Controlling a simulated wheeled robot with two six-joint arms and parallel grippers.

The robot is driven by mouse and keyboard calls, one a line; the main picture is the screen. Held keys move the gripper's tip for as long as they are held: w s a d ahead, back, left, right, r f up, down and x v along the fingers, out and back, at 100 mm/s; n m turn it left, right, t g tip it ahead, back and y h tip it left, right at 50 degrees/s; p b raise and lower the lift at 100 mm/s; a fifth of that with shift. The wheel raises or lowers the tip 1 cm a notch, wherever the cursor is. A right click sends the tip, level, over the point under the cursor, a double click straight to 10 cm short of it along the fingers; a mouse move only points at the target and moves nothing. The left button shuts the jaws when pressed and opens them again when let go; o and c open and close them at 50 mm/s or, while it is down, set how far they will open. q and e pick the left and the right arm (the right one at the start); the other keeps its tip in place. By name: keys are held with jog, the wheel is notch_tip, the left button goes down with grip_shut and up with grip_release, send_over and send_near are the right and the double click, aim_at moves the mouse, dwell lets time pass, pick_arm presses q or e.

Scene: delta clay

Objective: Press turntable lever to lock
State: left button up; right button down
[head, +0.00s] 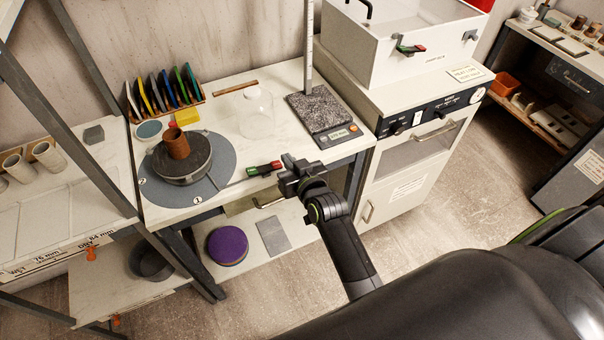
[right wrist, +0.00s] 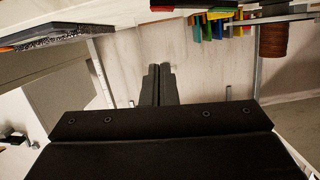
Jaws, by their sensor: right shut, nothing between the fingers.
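The turntable (head: 183,179) is a dark round wheel on the left of the white workbench, with a brown clay cylinder (head: 177,145) standing on it. The cylinder also shows in the right wrist view (right wrist: 273,40). A thin lever with a red and green handle (head: 263,169) reaches right from the turntable along the bench's front edge. My right gripper (head: 288,163) is shut and empty just right of the handle's end. I cannot tell whether it touches the handle. In the right wrist view its fingers (right wrist: 158,86) are together. My left gripper is not in view.
A clear jar (head: 256,115) and a scale with a speckled plate (head: 318,112) stand behind the lever. A rack of coloured discs (head: 165,92) is at the back. A white cabinet (head: 405,160) stands right of the bench. A purple disc (head: 227,245) lies on the lower shelf.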

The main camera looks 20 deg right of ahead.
jog(key=b+v, duration=0.1)
jog(key=v, duration=0.5)
jog(key=shift+s, duration=0.25)
dwell(0.3)
jog(key=s+d+f+g, duration=0.25)
jog(key=s+f, duration=0.35)
jog(key=f, duration=0.9)
jog(key=s+d+f+g, duration=0.1)
jog(key=s+f+g, duration=0.35)
jog(key=f, duration=1.05)
jog(key=s+d+f+g, duration=0.2)
jog(key=s+f, duration=0.3)
jog(key=s, duration=0.5)
jog(key=s+d+f+g+h, duration=0.1)
jog(key=s+d+f+g, duration=0.1)
jog(key=s+f, duration=0.4)
jog(key=s+d+f+g, duration=0.3)
jog(key=s+f, duration=0.3)
jog(key=s, duration=0.8)
jog(key=shift+s+d+h+b, duration=0.35)
jog(key=shift+s+h+b, duration=0.05)
